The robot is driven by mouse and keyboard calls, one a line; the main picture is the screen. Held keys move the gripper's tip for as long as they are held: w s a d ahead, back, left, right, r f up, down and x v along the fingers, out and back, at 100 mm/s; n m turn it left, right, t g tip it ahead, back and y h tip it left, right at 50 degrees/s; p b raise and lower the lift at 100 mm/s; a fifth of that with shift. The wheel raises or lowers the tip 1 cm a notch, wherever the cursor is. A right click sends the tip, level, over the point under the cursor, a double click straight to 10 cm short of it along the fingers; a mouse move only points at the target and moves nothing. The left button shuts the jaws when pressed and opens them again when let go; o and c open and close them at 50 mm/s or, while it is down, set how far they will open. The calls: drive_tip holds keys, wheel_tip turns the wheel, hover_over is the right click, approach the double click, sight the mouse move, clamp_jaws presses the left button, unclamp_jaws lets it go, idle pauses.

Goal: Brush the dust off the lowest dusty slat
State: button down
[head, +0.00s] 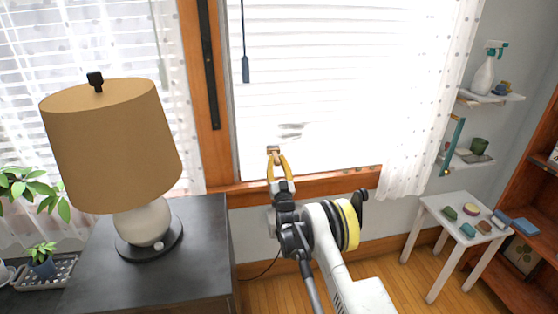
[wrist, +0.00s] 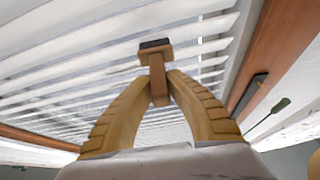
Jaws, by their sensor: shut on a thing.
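My gripper (head: 276,164) has yellow fingers and is shut on a small wooden brush (head: 273,150), held upright in front of the window blind (head: 320,60). In the wrist view the brush (wrist: 155,57) stands between my fingertips (wrist: 160,82), its dark head up toward the white slats (wrist: 60,60). In the head view two grey dust patches show on slats, an upper one (head: 291,126) and a lower one (head: 290,135), just right of and above the brush. I cannot tell whether the brush touches a slat. The dust is not clear in the wrist view.
A lamp (head: 112,140) stands on a dark cabinet (head: 195,240) at left. A white side table (head: 440,215) with several small items is at right, below wall shelves (head: 490,97). A blind wand (head: 245,68) hangs above. The wooden sill (head: 330,182) runs below the blind.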

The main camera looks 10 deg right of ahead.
idle(0.3)
drive_tip(key=shift+s+r+p, duration=0.3)
drive_tip(key=shift+s+r, duration=0.2)
drive_tip(key=shift+s, duration=0.35)
drive_tip(key=shift+s+r+p, duration=0.3)
drive_tip(key=shift+s+r, duration=0.25)
drive_tip(key=shift+s, duration=0.35)
drive_tip(key=shift+s+r+p, duration=0.3)
drive_tip(key=shift+s+r, duration=0.2)
drive_tip(key=shift+s, duration=0.35)
drive_tip(key=c, duration=2.1)
unclamp_jaws()
drive_tip(key=shift+c, duration=0.2)
clamp_jaws()
drive_tip(key=shift+w, duration=0.1)
drive_tip(key=w+g, duration=0.1)
drive_tip(key=w+d+p, duration=0.1)
drive_tip(key=w+g, duration=0.1)
drive_tip(key=w, duration=0.1)
drive_tip(key=shift+d+f+g, duration=0.25)
drive_tip(key=shift+g, duration=0.05)
